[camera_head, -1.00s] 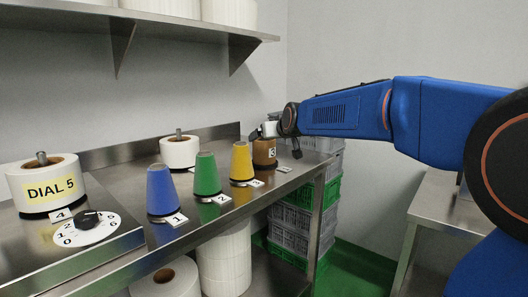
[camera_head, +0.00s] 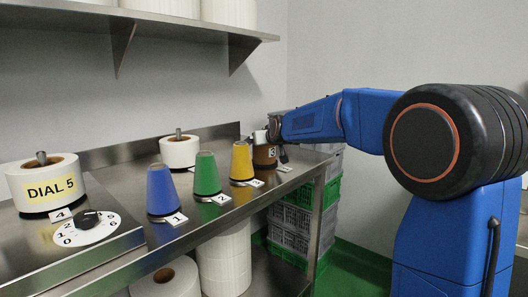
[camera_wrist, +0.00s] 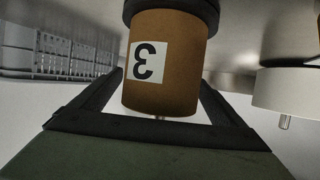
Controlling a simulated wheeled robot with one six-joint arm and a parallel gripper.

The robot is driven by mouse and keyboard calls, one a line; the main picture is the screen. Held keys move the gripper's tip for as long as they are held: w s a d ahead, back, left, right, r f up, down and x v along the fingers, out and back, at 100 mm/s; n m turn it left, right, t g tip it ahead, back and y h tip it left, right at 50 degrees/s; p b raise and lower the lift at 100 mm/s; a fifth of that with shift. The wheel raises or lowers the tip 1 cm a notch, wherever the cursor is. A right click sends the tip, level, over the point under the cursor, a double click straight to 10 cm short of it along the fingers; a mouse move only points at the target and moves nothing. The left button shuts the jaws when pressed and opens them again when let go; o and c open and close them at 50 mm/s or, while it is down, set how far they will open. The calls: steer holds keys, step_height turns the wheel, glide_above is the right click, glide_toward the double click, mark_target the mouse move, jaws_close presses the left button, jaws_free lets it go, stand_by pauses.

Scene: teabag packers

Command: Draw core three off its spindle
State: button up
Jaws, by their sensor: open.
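Core three (camera_head: 264,157) is a brown cylinder with a white "3" label, standing at the far right end of the steel bench. My gripper (camera_head: 276,135) is at its upper part, partly covering it. In the wrist view, core three (camera_wrist: 165,85) appears upside down, its dark base at the top. The spindle tip (camera_wrist: 161,118) pokes out of its end. My open gripper (camera_wrist: 162,95) has one finger on each side of the core, with gaps visible low down. I cannot tell whether either finger touches it.
Blue (camera_head: 161,190), green (camera_head: 207,174) and yellow (camera_head: 242,162) cones stand along the bench's front. White rolls stand behind (camera_head: 180,150) and at left (camera_head: 46,184), near a dial (camera_head: 87,228). Stacked crates (camera_head: 291,228) are below the right end.

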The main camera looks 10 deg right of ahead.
steer(key=shift+w+f, duration=0.15)
steer(key=shift+w, duration=0.25)
steer(key=shift+c, duration=0.6)
steer(key=c, duration=1.1)
steer(key=shift+o, duration=0.2)
step_height(320, 180, up, 18)
